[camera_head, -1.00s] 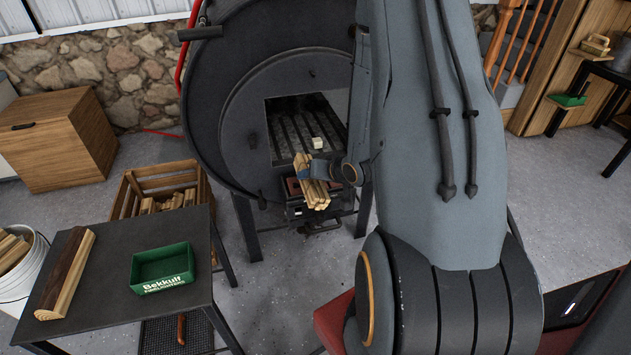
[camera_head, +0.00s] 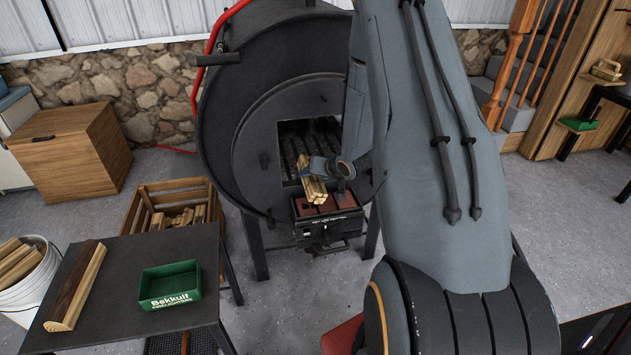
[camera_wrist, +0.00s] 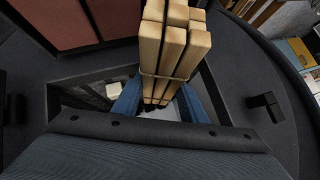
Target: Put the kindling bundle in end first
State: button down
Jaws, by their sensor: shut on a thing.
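The kindling bundle (camera_head: 314,188) is several pale sticks tied together. My gripper (camera_head: 318,172) is shut on it in front of the barrel stove's square door opening (camera_head: 309,142). In the wrist view, the bundle (camera_wrist: 172,45) stands between the two blue fingers (camera_wrist: 157,100), with a tie around it and its stick ends towards the camera. Behind the bundle, the dark frame of the opening (camera_wrist: 70,85) and a small pale block (camera_wrist: 113,91) inside show. In the head view, my wrist hides part of the opening and that block.
A dark table (camera_head: 120,245) at the left holds a split log (camera_head: 76,285) and a green firelighter box (camera_head: 170,284). A wooden crate (camera_head: 150,195) of kindling stands behind it.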

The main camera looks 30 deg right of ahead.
jog(key=shift+w+d, duration=0.25)
jog(key=shift+w, duration=0.65)
jog(key=shift+w+d, duration=0.3)
jog(key=shift+w, duration=0.65)
jog(key=shift+w+d, duration=0.25)
jog(key=shift+w, duration=0.65)
jog(key=shift+f, duration=0.6)
jog(key=c, duration=0.7)
grip_release()
jog(key=shift+p+v, duration=2.85)
jog(key=shift+v, duration=0.7)
